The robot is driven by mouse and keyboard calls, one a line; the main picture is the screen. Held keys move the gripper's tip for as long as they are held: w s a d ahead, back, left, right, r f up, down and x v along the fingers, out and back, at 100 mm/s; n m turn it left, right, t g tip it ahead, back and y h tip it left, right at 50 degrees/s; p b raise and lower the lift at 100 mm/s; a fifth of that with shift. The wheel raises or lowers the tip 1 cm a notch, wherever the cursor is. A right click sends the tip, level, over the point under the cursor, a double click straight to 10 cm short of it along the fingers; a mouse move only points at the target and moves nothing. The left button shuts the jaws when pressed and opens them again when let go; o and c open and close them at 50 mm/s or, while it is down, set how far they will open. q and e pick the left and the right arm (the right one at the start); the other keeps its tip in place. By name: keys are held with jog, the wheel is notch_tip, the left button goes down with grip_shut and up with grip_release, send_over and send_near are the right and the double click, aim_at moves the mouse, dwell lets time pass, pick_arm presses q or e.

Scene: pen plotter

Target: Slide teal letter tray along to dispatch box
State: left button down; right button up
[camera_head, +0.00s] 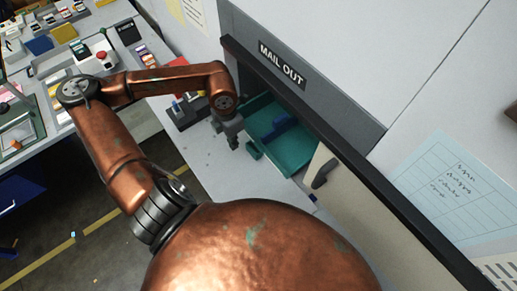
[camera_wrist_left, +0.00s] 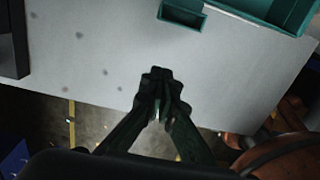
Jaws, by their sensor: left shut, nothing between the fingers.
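The teal letter tray (camera_head: 283,140) lies on the grey counter (camera_head: 212,158) under the "MAIL OUT" opening. A dark blue item (camera_head: 280,127) lies inside it. Its near corner and small handle also show at the top of the left wrist view, the handle (camera_wrist_left: 183,15) at top centre. My left gripper (camera_head: 235,143) is just left of the tray, above the counter. In the left wrist view its fingers (camera_wrist_left: 160,95) are closed together with nothing between them, apart from the handle. My right gripper is not in view. I cannot make out which thing is the dispatch box.
A "MAIL OUT" sign (camera_head: 281,64) is on the dark frame above the tray. A cream panel with a dark handle (camera_head: 324,173) stands right of the tray. A dark organiser (camera_head: 187,110) sits behind my wrist. A cluttered workbench (camera_head: 50,45) is at far left.

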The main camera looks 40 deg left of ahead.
pick_arm(q)
jog(key=f, duration=1)
jog(key=shift+w+a, duration=0.1)
jog(key=shift+w, duration=0.2)
jog(key=w, duration=0.1)
jog(key=w+p, duration=0.1)
jog(key=shift+w+d+r, duration=0.2)
jog(key=shift+w+d, duration=0.25)
jog(key=shift+w, duration=0.4)
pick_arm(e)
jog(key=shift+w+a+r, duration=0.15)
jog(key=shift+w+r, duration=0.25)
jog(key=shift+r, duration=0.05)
